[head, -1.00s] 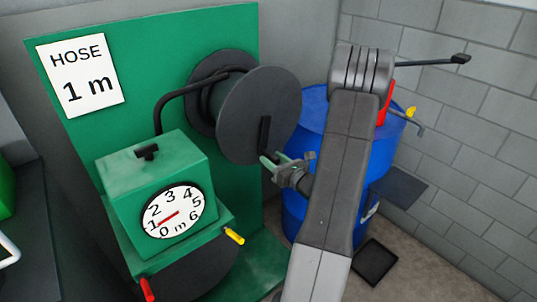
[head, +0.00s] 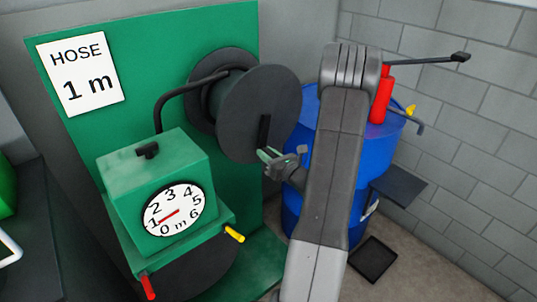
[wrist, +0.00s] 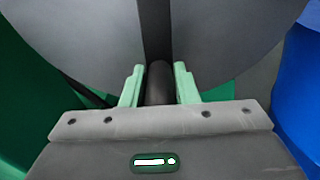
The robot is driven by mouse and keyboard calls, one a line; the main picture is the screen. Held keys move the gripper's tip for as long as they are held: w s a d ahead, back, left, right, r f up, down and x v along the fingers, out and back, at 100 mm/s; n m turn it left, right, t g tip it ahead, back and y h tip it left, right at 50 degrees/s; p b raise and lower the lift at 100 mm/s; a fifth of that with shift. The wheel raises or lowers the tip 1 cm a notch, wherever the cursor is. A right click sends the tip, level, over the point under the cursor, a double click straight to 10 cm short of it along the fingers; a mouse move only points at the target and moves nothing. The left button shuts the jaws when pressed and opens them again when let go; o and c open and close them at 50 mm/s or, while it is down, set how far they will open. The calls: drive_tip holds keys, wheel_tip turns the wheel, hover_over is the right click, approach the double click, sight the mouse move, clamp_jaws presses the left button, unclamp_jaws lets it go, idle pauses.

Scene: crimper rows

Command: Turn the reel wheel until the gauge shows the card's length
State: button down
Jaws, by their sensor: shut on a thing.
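The white card (head: 82,75) on the green panel reads "HOSE 1 m". The dark grey reel wheel (head: 255,95) stands at the panel, with a black crank bar (head: 264,131) near its lower edge. The wheel face (wrist: 85,35) fills the top of the wrist view. My gripper (head: 266,156) is shut on the dark crank handle (wrist: 159,82), which sits between its two green fingers in the wrist view. The round white gauge (head: 173,211) runs from 0 to 6 m. Its red needle points lower left, at about 1.
A green box (head: 155,165) carries the gauge and has a black knob on top. A yellow handle (head: 234,235) and a red handle (head: 147,287) stick out below.

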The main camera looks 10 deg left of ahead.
sight(248, 148)
drive_tip(key=s+m, duration=0.1)
drive_tip(key=s+a+r+m, duration=0.1)
drive_tip(key=s+a+m+p, duration=0.1)
drive_tip(key=shift+a+r+m, duration=0.2)
drive_tip(key=shift+r+m, duration=0.05)
drive_tip(key=shift+m, duration=0.15)
drive_tip(key=shift+s+a+r+b, duration=0.1)
drive_tip(key=shift+a+b, duration=0.05)
drive_tip(key=shift+b, duration=0.15)
drive_tip(key=shift+s+a+r, duration=0.1)
drive_tip(key=shift+s+r, duration=0.05)
drive_tip(key=shift+r, duration=0.1)
drive_tip(key=c, duration=1.4)
unclamp_jaws()
drive_tip(key=shift+c, duration=0.2)
drive_tip(key=shift+o, duration=1.2)
drive_tip(key=shift+s, duration=0.1)
